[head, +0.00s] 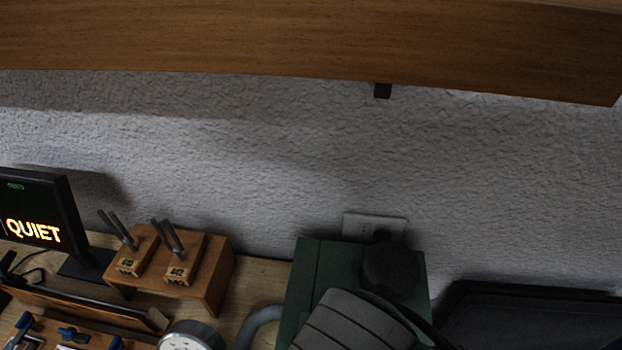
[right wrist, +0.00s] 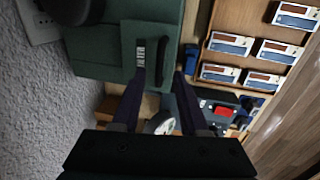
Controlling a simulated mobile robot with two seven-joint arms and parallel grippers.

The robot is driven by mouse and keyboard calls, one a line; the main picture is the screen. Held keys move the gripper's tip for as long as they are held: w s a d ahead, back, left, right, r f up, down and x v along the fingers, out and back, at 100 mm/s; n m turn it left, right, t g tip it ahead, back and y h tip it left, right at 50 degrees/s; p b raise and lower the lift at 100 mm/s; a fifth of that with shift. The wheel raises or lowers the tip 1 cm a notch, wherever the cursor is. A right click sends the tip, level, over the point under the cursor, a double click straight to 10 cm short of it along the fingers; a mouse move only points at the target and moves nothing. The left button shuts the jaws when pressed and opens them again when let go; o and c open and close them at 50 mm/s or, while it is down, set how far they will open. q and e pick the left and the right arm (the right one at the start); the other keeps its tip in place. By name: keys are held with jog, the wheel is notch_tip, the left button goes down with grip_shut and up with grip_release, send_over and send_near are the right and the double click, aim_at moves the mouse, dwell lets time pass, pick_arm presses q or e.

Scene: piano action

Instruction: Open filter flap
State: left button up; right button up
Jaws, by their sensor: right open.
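A green box (head: 303,275) stands on the bench against the wall in the head view, partly covered by my grey arm. In the right wrist view the green box (right wrist: 98,52) fills the upper middle. Its filter flap (right wrist: 160,38) is a green panel that looks shut, with a pale FILTER label (right wrist: 140,53) and a dark strip beside it. My right gripper (right wrist: 160,76) is open, its two dark fingers apart and pointing at the flap's lower edge. Nothing is between the fingertips; I cannot tell whether they touch the flap. My left gripper is not in view.
A black round part (head: 389,270) sits on the box near a wall outlet (head: 374,226). A grey hose (head: 258,324), a dial gauge (head: 188,336) and a wooden tool block (head: 212,275) stand to the left. A wooden shelf (head: 300,40) overhangs above.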

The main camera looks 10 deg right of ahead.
jog(key=shift+w+f, duration=0.2)
jog(key=shift+f, duration=0.85)
jog(key=shift+d, duration=0.1)
grip_shut()
dwell(0.6)
